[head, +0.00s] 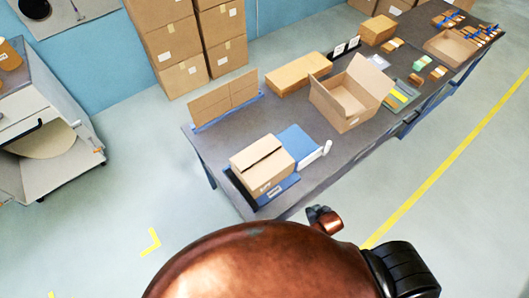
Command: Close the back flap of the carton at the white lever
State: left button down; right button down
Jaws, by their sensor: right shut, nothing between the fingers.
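The carton (262,166) sits on a dark and blue stand at the near left end of the table. Its top looks flat, with a dark slit between two top panels; whether the back flap lies fully down cannot be told. The small white lever (327,147) stands at the right end of a blue and white unit beside the carton. My right gripper (317,213) shows small and dark below the table's near edge, apart from the carton and lever. It is shut and empty. My left gripper is not in view.
A second carton (341,102) stands open on the table (228,136), right of the first. A flat brown box (298,73) and an upright cardboard stack (223,99) are behind. Several parts lie at the far right end. The floor (180,200) left of the table is clear.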

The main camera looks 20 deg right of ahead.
jog(key=w+a+r+n+t+y+p, duration=0.15)
jog(key=w+a+r, duration=0.3)
jog(key=r, duration=0.55)
jog(key=w+a+r+t+y+p, duration=0.25)
jog(key=w+a+r, duration=0.2)
jog(key=r, duration=0.45)
jog(key=w+a+r+n+t+y+p, duration=0.1)
jog(key=w+a+r+t+p, duration=0.25)
jog(key=r, duration=0.65)
send_over(264, 162)
jog(key=f, duration=0.1)
jog(key=f+g, duration=0.1)
jog(key=f, duration=0.1)
jog(key=shift+w+a+f+b, duration=0.1)
jog(key=shift+w+f+b, duration=0.2)
jog(key=shift+w, duration=0.1)
notch_tip(264, 162, down, 2)
jog(key=shift+s+f, duration=0.15)
jog(key=shift+f, duration=0.1)
jog(key=shift+s+f, duration=0.15)
jog(key=shift+f, duration=0.6)
jog(key=shift+f, duration=0.1)
